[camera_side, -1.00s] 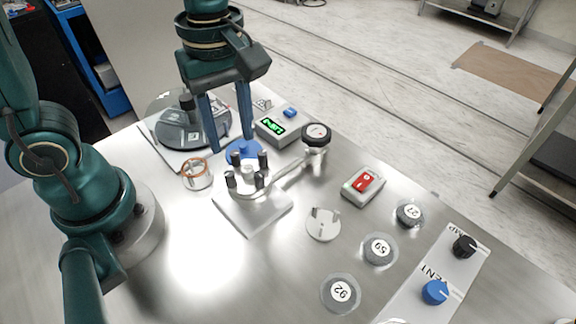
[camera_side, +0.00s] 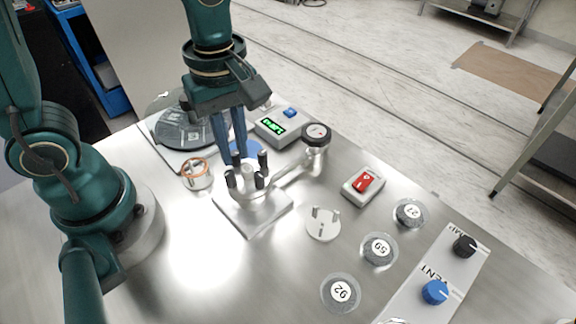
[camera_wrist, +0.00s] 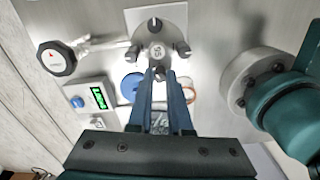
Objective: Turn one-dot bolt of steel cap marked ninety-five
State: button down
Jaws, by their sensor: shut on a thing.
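The steel cap (camera_wrist: 157,52) with a number that appears to read 95 sits on the metal chamber, ringed by dark-headed bolts. In the side view the chamber (camera_side: 246,189) stands on a pale square plate (camera_side: 253,216). My gripper (camera_side: 236,158) is down at the back-left bolt and shut on it. In the wrist view the fingertips (camera_wrist: 159,72) close around the bolt nearest my gripper, which they mostly hide. Other bolts show at the far side (camera_wrist: 155,25), left (camera_wrist: 133,55) and right (camera_wrist: 182,50). I cannot read dots on any bolt.
A box with a green display (camera_side: 272,125) stands behind. A red switch (camera_side: 364,182), a white slotted disc (camera_side: 323,224) and numbered caps (camera_side: 379,248) lie right. A glass with an orange ring (camera_side: 196,173) stands left.

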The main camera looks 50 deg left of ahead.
aim_at(234, 151)
jog(key=shift+m, duration=2.9)
jog(key=c, duration=0.8)
grip_release()
jog(key=shift+c, duration=0.2)
jog(key=shift+r, duration=0.1)
jog(key=shift+r, duration=2.5)
